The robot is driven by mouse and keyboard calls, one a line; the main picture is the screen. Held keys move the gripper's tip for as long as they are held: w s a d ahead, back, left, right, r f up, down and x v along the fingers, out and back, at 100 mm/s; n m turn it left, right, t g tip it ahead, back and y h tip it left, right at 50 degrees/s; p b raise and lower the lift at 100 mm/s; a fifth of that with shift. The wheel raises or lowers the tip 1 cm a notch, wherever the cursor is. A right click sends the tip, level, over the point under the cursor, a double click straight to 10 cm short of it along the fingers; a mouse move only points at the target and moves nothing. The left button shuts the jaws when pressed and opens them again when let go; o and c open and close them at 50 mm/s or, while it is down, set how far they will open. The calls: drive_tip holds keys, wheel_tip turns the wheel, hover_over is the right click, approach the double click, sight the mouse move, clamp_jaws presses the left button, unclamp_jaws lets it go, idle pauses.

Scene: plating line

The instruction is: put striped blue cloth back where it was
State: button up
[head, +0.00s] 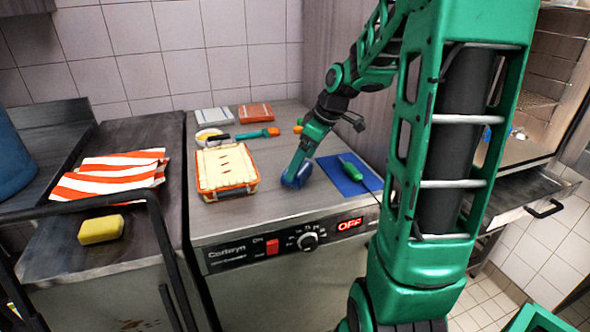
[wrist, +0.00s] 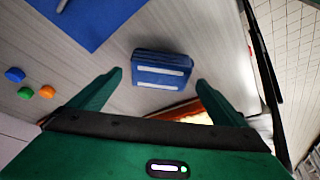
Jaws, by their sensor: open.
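The striped blue cloth (wrist: 161,62) is a small folded blue block with white stripes, lying on the grey counter in the wrist view. My gripper (wrist: 159,78) is open, with one finger on each side of the picture and the cloth between and just beyond the fingertips. The fingers show a gap to the cloth on both sides. In the head view my gripper (head: 296,173) points down at the counter, right of the orange-rimmed box. The blue patch (head: 290,183) at its tip seems to be the cloth, mostly hidden by the gripper.
A blue mat (head: 331,166) with a green-handled tool (head: 350,171) lies just right. The orange-rimmed box (head: 226,168) stands left. Grey (head: 213,117) and red (head: 255,113) folded cloths lie at the back. A red-striped cloth (head: 110,175) and yellow sponge (head: 101,229) lie far left.

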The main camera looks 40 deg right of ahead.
drive_tip(key=v, duration=0.7)
drive_tip(key=s+a+f+m+g+h, duration=0.1)
drive_tip(key=s+m, duration=0.5)
drive_tip(key=s, duration=0.6)
drive_tip(key=s+a+f+m+g+h, duration=0.1)
drive_tip(key=s+a+f+m+g, duration=0.2)
drive_tip(key=s, duration=1)
wheel_tip(320, 180, down, 2)
drive_tip(key=a+m, duration=0.1)
drive_tip(key=m, duration=0.2)
drive_tip(key=shift+f, duration=0.25)
